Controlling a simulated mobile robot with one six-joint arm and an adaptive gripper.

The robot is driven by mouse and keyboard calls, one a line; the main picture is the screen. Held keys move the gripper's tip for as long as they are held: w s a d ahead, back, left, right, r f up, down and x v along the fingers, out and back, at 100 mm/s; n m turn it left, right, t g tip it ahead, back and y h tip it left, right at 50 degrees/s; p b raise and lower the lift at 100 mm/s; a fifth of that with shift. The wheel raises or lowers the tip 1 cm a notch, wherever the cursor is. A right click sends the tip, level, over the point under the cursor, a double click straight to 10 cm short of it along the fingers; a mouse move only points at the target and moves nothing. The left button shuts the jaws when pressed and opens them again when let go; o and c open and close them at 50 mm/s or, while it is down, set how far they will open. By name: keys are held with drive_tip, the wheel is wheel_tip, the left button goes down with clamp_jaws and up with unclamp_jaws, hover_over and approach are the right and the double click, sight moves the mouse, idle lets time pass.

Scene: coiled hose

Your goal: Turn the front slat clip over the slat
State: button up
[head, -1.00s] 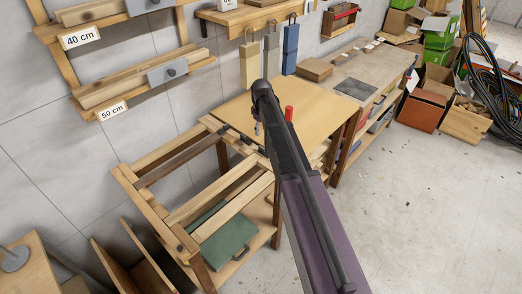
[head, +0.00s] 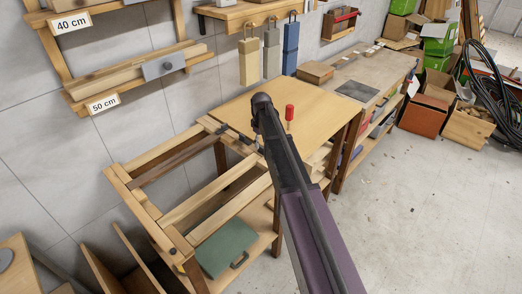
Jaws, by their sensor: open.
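A wooden frame (head: 150,222) with long slats stands left of my arm. A darker brown slat (head: 178,160) lies across its back part, and a pale slat (head: 218,193) lies nearer the front. A small dark round fitting (head: 172,251) sits on the frame's front left corner; I cannot tell if it is the front slat clip. Dark fittings (head: 222,130) show at the far end of the brown slat. My gripper (head: 259,145) is open, over the frame's far right end beside the table. My arm hides most of it and what lies beneath.
A wooden tabletop (head: 300,98) adjoins the frame, with a red-handled item (head: 289,112) near my arm. A green case (head: 228,247) lies on the shelf below. Wall racks (head: 140,82) stand behind.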

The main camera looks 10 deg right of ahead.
drive_tip(key=shift+f+b, duration=0.85)
drive_tip(key=shift+f, duration=0.25)
clamp_jaws()
